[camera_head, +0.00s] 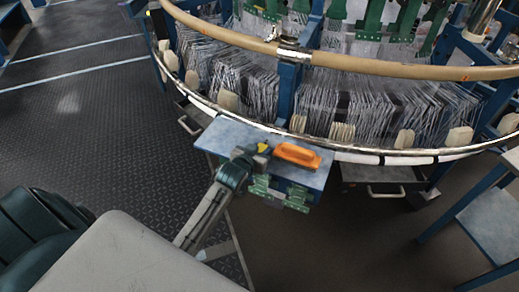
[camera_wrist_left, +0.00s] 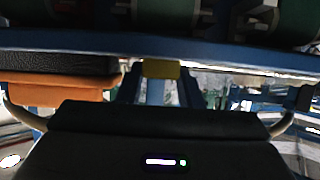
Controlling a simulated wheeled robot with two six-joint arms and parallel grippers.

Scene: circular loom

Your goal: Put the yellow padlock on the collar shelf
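The small yellow padlock (camera_head: 263,148) shows in the head view right at the tip of my left gripper (camera_head: 248,153), over the blue-grey shelf board (camera_head: 222,135) below the loom's rim. In the left wrist view the padlock (camera_wrist_left: 161,69) is a yellow block at the middle, just below a long blue edge (camera_wrist_left: 120,42). Whether the padlock touches the shelf is also unclear. My right gripper is not in view.
An orange-handled brush (camera_head: 297,155) lies on the shelf just right of the padlock; it also shows in the left wrist view (camera_wrist_left: 60,95). Green brackets (camera_head: 280,191) are at the shelf's front edge. The loom's tan ring (camera_head: 390,68) curves behind. Open floor (camera_head: 90,120) lies left.

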